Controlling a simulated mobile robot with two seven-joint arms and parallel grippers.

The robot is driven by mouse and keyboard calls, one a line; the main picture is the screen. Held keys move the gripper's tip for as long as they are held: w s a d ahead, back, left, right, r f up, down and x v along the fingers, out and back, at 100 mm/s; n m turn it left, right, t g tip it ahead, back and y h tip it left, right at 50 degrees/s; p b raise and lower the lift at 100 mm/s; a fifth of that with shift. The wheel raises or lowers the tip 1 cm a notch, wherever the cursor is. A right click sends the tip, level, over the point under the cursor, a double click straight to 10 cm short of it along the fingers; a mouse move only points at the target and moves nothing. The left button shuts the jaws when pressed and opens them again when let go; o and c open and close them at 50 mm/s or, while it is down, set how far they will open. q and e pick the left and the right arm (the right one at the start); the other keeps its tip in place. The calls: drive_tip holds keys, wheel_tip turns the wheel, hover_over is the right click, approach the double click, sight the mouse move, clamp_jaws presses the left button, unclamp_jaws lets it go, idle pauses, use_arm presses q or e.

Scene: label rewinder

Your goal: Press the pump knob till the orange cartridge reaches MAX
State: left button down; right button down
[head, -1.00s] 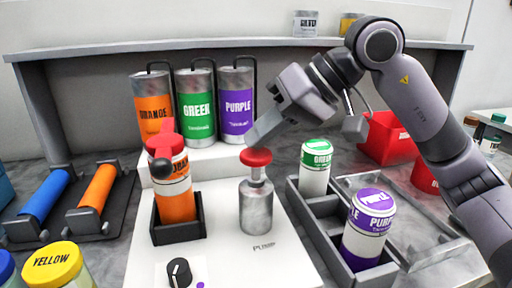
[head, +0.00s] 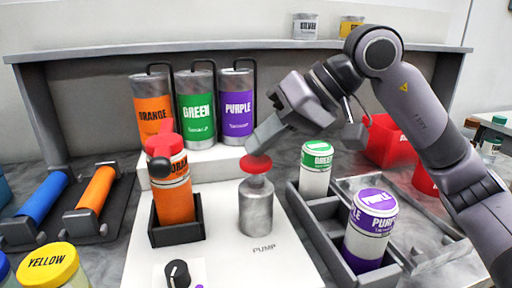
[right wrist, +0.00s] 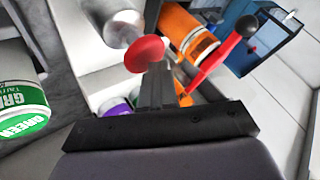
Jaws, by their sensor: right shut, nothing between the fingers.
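The pump is a grey metal cylinder (head: 256,208) with a red knob (head: 255,163) on top, on the white base marked PUMP. My right gripper (head: 252,148) is shut and empty, its fingertips on or just above the knob, which sits low near the cylinder. In the right wrist view the fingertips (right wrist: 157,68) meet the edge of the red knob (right wrist: 145,54). The orange cartridge (head: 175,198) stands upright in a black holder (head: 178,234) to the left, under a red lever (head: 163,143). No MAX mark is readable. My left gripper is out of view.
Tanks labelled orange (head: 153,104), green (head: 196,115) and purple (head: 236,105) stand behind. A grey tray (head: 325,245) with green (head: 315,168) and purple (head: 370,228) cartridges is at the right. A black dial (head: 178,272) is in front.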

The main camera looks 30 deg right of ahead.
sight(262, 159)
drive_tip(key=shift+f, duration=0.4)
drive_tip(key=shift+r, duration=0.15)
drive_tip(key=shift+r+p, duration=1.35)
drive_tip(key=shift+r, duration=0.55)
drive_tip(key=shift+r, duration=0.15)
wheel_tip(262, 159, up, 5)
drive_tip(key=p, duration=0.4)
idle(1.1)
